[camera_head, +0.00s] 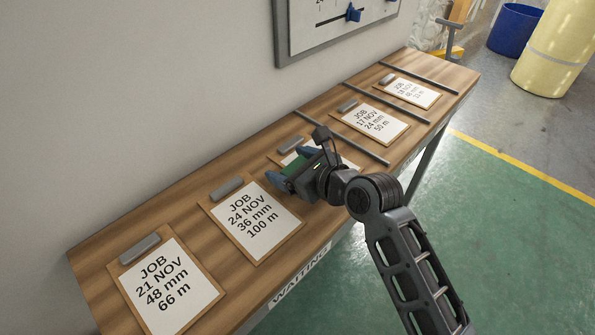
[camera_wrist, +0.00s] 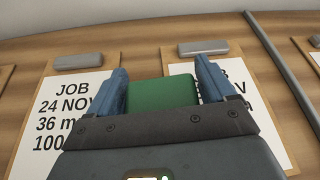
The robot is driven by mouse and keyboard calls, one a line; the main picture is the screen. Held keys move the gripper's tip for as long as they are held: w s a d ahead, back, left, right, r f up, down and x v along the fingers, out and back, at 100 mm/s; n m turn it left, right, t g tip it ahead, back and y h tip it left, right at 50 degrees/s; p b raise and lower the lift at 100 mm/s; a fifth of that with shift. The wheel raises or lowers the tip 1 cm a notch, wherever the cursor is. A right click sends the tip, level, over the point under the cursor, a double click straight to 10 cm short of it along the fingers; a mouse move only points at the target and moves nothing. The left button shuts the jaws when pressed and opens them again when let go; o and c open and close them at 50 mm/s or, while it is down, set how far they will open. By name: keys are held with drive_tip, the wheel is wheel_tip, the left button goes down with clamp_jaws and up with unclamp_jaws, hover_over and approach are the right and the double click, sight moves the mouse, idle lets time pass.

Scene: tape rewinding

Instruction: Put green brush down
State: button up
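The green brush (camera_wrist: 163,94) shows as a green block between the two blue fingers of my gripper (camera_wrist: 165,80) in the wrist view. Both fingers appear to touch its sides, so my gripper looks shut on it. In the head view my gripper (camera_head: 292,169) is over the middle clipboard (camera_head: 289,145) on the wooden table (camera_head: 190,180), and a bit of the green brush (camera_head: 293,166) shows between the fingers. I cannot tell whether the brush touches the clipboard or is just above it. My gripper hides most of that clipboard's sheet.
A 24 NOV clipboard (camera_head: 251,221) and a 21 NOV clipboard (camera_head: 168,287) lie nearer, to the left. A 17 NOV clipboard (camera_head: 370,122) and another clipboard (camera_head: 409,92) lie farther right, with dark divider bars (camera_head: 343,137) between. A wall board (camera_head: 335,25) hangs behind.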

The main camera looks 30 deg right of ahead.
drive_tip(key=shift+r, duration=0.1)
drive_tip(key=c, duration=0.8)
